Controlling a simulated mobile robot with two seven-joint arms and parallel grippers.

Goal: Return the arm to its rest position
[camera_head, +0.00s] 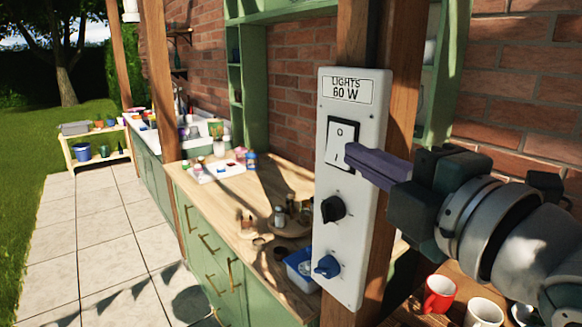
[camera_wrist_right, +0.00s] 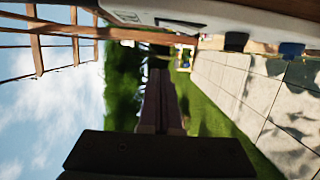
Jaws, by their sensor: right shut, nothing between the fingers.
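My right gripper (camera_head: 352,158) comes in from the right in the head view. Its dark fingers are shut with nothing between them. The fingertips are at the white rocker switch (camera_head: 340,143) on the switch panel (camera_head: 350,100); I cannot tell whether they touch it. The panel is labelled "LIGHTS 60 W" and is fixed to a wooden post. Below the switch are a black knob (camera_head: 333,209) and a blue knob (camera_head: 327,266). In the right wrist view the shut fingers (camera_wrist_right: 158,88) point outward, with the panel (camera_wrist_right: 215,12) along the top. My left gripper is not in view.
A wooden counter (camera_head: 215,190) with jars and a blue bin (camera_head: 300,268) lies behind the panel. A red mug (camera_head: 439,294) and a white mug (camera_head: 484,312) stand below my right arm. A brick wall (camera_head: 520,90) is behind. The paved path (camera_head: 100,235) at left is clear.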

